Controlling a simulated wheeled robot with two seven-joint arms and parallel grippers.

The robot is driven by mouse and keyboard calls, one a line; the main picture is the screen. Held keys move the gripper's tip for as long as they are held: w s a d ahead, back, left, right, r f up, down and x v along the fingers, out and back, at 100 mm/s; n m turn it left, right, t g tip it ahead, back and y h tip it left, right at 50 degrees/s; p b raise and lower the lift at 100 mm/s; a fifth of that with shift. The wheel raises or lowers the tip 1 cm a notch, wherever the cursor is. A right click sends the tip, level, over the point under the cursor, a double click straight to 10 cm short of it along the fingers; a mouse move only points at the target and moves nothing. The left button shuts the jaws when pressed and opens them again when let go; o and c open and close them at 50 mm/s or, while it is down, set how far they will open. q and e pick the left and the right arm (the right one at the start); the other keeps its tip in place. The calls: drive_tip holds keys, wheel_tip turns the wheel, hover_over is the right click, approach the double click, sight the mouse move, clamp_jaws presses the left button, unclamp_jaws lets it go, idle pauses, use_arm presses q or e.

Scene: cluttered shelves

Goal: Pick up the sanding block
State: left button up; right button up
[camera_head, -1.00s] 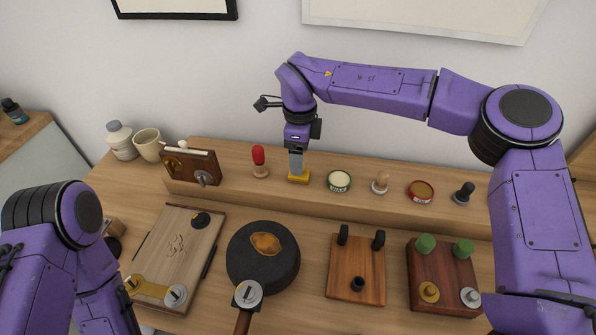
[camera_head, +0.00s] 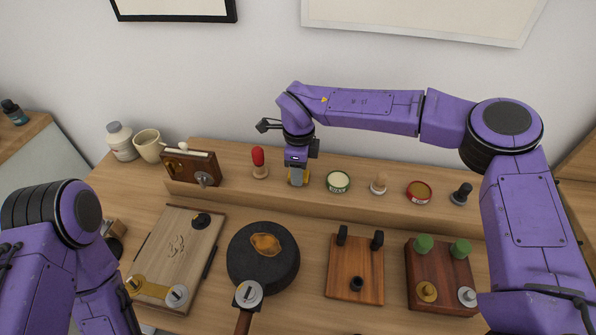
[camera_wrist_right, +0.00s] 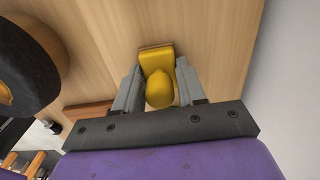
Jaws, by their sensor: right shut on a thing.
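The sanding block (camera_wrist_right: 158,58) is yellow with a rounded knob and sits on the raised wooden ledge. In the head view only a little of the sanding block (camera_head: 306,177) shows beside the fingers. My right gripper (camera_head: 298,180) points down over it. In the right wrist view my right gripper (camera_wrist_right: 159,72) has its grey fingers on both sides of the yellow knob, shut on it. The block seems to rest on the wood still. My left arm is at the lower left, and its gripper is not in view.
On the ledge, a red-topped tool (camera_head: 259,162) stands left of the block and a green-rimmed tin (camera_head: 338,182) stands right. A wooden box (camera_head: 190,168) is further left. In front lie a round black pan-like thing (camera_head: 263,270) and wooden boards (camera_head: 356,286).

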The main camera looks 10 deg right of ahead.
wheel_tip(320, 180, up, 3)
drive_tip(key=shift+r, duration=0.1)
drive_tip(key=s+a+r+b, duration=0.3)
drive_tip(key=s+a+r, duration=0.2)
drive_tip(key=s+r, duration=0.4)
drive_tip(key=s, duration=0.4)
drive_tip(key=shift+a+r, duration=0.2)
drive_tip(key=shift+r, duration=0.2)
